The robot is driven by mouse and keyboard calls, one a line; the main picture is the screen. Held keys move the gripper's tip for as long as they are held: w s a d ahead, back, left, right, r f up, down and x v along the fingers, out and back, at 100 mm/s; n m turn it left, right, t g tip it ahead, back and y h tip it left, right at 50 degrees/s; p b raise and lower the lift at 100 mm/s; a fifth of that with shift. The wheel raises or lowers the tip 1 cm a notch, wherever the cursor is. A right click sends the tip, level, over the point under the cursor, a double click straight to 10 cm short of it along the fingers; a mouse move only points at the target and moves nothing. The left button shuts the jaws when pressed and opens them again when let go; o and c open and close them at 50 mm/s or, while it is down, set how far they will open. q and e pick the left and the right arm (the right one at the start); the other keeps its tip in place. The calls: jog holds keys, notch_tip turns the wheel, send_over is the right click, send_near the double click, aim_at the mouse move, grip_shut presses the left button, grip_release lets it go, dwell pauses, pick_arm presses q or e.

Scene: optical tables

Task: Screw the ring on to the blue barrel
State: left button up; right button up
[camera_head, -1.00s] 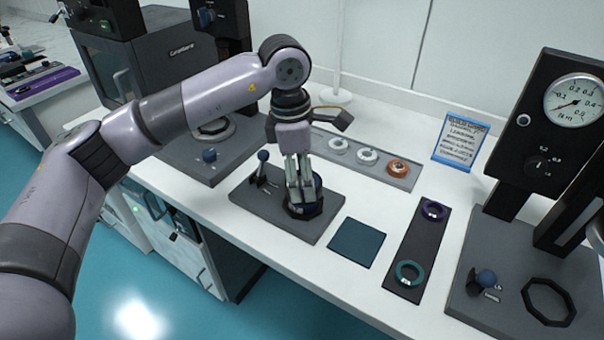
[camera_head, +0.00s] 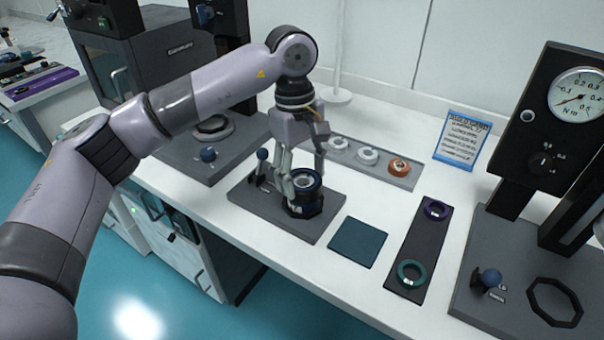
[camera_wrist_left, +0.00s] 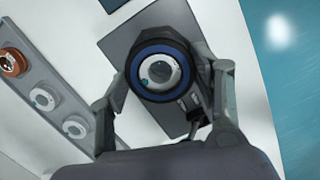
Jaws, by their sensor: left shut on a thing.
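The left wrist view shows the blue ring (camera_wrist_left: 138,68) face on, with a pale inner ring and dark centre, between the fingers of the left gripper (camera_wrist_left: 168,85). The barrel's sides are mostly hidden, and I cannot tell how tightly the ring sits. My right gripper is out of view.
A small lever with a blue knob (camera_head: 262,154) stands on the plate, close left of the gripper. A grey tray (camera_head: 404,180) with pale and orange parts lies behind. Purple (camera_head: 436,209) and teal (camera_head: 411,273) rings lie on a dark strip; a gauge stand (camera_head: 525,130) is right.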

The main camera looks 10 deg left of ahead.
pick_arm(q)
jog(key=m, duration=0.7)
jog(key=shift+s+f+g+y, duration=0.1)
jog(key=shift+f+g+y, duration=0.05)
jog(key=shift+g+y, duration=0.2)
jog(key=o, duration=1.5)
jog(key=shift+c, duration=0.8)
